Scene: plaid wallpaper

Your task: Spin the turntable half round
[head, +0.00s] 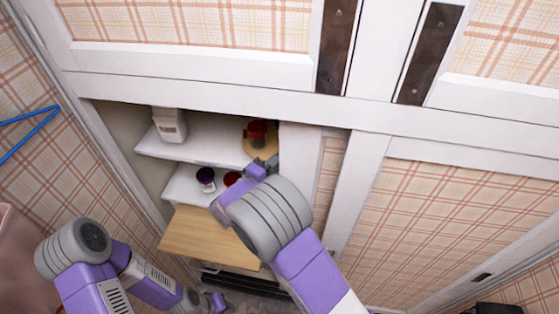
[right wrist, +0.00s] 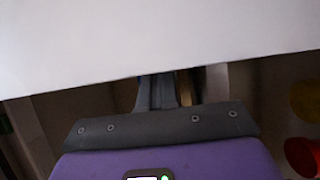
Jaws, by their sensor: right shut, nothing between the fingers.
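The turntable (head: 248,146) looks like a tan round disc on the upper shelf of the open cupboard, with a dark item with a red top (head: 257,131) on it. My right arm partly covers it. My right gripper (head: 266,164) is at the shelf's front edge, just below the disc in the picture; I cannot tell whether they touch. In the right wrist view its fingers (right wrist: 158,92) are together and empty, their tips hidden behind a white surface. My left gripper (head: 217,302) is low, near the floor, away from the shelves; its jaws are too small to read.
A white box-like item (head: 169,124) stands on the upper shelf (head: 208,141). A dark purple-topped jar (head: 206,178) and a red item (head: 232,178) are on the shelf below. A wooden board (head: 205,236) sticks out lower down. A white cupboard post (head: 298,150) stands right of the opening.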

